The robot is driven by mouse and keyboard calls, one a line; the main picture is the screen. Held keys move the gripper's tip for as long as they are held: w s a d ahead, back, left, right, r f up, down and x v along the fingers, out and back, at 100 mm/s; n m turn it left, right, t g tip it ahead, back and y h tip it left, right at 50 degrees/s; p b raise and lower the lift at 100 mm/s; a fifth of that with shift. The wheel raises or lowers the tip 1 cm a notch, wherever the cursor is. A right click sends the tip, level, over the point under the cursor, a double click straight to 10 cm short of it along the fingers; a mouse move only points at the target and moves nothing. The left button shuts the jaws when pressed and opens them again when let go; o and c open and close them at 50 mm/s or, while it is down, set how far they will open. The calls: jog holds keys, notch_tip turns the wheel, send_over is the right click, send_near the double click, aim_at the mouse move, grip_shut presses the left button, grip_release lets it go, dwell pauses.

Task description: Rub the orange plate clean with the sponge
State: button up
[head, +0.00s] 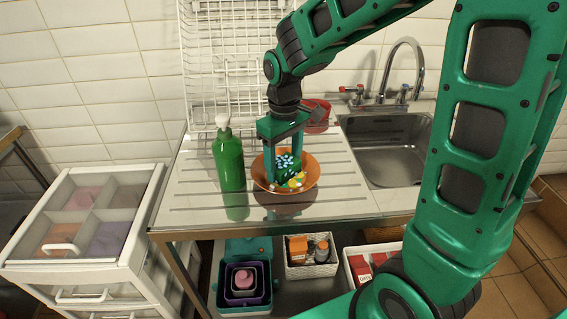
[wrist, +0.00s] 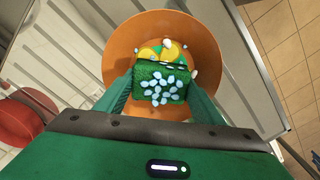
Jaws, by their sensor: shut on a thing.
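The orange plate (head: 307,177) sits on the ribbed draining board and looks deep, like a bowl. In the wrist view the plate (wrist: 120,43) fills the upper middle. My gripper (head: 284,165) points down over it, shut on the green sponge (head: 285,163). The sponge (wrist: 151,72) shows pale blue-white dots on top. The sponge is in or just over the plate; contact with its surface is hidden. Yellow-orange and whitish bits (wrist: 170,52) and a green patch lie in the plate beside the sponge.
A green bottle (head: 229,160) stands close left of the plate. A white wire rack (head: 225,60) stands behind. A red container (head: 316,115) is behind right, near the sink (head: 390,145). The board's front edge is close; baskets (head: 311,262) sit below.

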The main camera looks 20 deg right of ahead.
aim_at(286, 165)
jog(key=shift+s+a+f, duration=0.1)
jog(key=shift+s+a, duration=0.25)
jog(key=shift+a, duration=0.05)
jog(key=shift+s, duration=0.35)
jog(key=shift+d+r, duration=0.2)
jog(key=shift+d, duration=0.15)
jog(key=shift+w+r, duration=0.15)
jog(key=shift+r, duration=3.65)
jog(key=shift+s, duration=0.2)
